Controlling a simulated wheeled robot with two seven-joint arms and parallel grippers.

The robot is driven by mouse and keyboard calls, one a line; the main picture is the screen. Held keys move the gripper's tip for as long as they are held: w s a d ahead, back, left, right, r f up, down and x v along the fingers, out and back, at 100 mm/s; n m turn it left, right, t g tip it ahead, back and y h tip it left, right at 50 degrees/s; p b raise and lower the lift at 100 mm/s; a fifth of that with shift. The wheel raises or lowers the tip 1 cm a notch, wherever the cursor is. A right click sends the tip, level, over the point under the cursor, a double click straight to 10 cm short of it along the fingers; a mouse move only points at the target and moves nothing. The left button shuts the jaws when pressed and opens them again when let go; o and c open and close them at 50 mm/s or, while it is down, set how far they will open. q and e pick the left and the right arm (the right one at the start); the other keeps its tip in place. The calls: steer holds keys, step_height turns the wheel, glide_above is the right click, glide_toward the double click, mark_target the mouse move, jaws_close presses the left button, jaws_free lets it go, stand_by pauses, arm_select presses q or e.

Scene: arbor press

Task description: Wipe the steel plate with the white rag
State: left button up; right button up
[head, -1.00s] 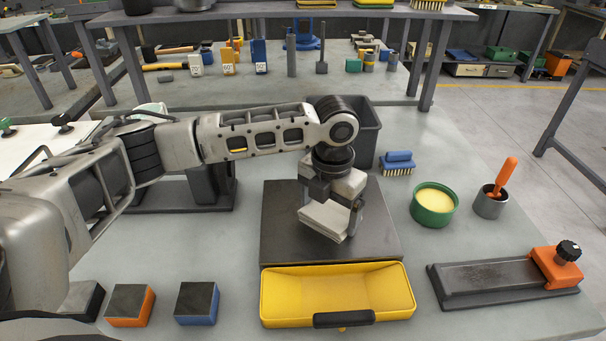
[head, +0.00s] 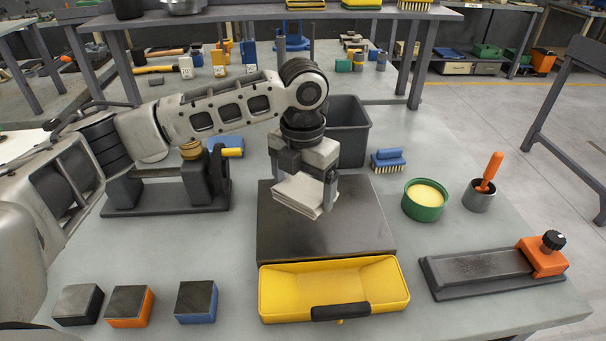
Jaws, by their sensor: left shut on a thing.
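The steel plate (head: 345,237) is a dark grey square lying on the table in the middle of the head view. My left gripper (head: 308,180) is over the back part of the plate, shut on the white rag (head: 301,194). The rag is a folded, off-white pad hanging below the fingers. I cannot tell whether its underside touches the plate. My right gripper does not show.
A yellow tray (head: 272,298) with a black handle sits against the plate's front edge. A dark bin (head: 352,135) stands behind it. Several blocks (head: 197,302) lie front left.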

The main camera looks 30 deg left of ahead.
arm_select(q)
steer(key=shift+r, duration=1.1)
